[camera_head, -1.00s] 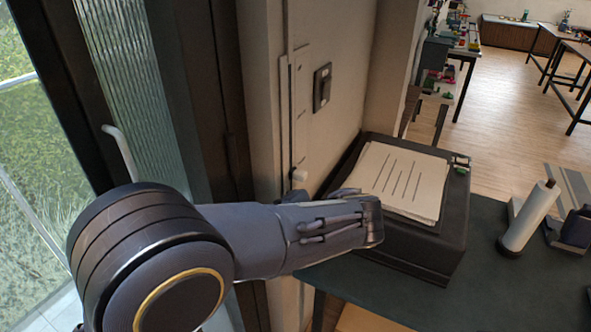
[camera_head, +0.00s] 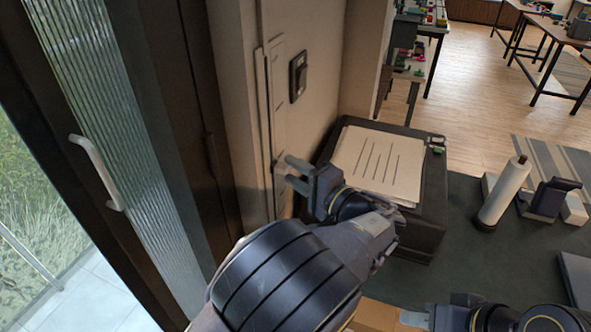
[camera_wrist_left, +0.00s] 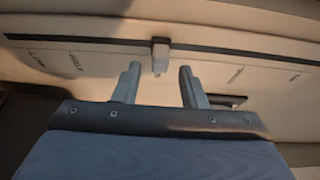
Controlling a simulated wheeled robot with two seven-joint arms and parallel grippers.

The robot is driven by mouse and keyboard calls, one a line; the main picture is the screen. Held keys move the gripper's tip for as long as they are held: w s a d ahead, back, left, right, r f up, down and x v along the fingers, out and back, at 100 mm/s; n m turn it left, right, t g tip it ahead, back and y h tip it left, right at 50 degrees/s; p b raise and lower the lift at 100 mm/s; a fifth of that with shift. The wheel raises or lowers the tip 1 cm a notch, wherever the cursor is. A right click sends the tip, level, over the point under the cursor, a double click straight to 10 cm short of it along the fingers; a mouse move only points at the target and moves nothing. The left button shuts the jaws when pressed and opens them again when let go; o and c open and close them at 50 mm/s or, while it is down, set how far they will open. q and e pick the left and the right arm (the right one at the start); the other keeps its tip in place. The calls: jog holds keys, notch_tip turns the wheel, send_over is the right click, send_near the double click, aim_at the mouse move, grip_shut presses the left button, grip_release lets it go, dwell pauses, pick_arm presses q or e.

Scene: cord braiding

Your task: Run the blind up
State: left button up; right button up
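A pale wall panel (camera_head: 278,105) runs vertically beside the door frame in the head view. In the left wrist view the panel (camera_wrist_left: 85,62) has a long dark slot and small printed labels. A small grey knob (camera_wrist_left: 160,55) sits on the slot. My left gripper (camera_head: 292,172) is open at the panel's lower part. In its wrist view the two fingers (camera_wrist_left: 160,85) stand either side of the knob's line, apart from it, with the knob just beyond the tips. My right gripper (camera_head: 425,318) is at the bottom edge, partly cut off. No blind is clearly visible.
A black box with paper sheets (camera_head: 378,165) stands close beside my left gripper. A dark wall switch (camera_head: 298,76) is above. A ribbed-glass door with a white handle (camera_head: 97,170) is at left. A white roll (camera_head: 503,191) stands on the dark table (camera_head: 465,255).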

pick_arm(q)
jog(key=shift+a, duration=0.1)
jog(key=shift+w, duration=0.1)
grip_shut()
notch_tip(320, 180, up, 23)
jog(key=p, duration=0.9)
jog(key=shift+f, duration=0.2)
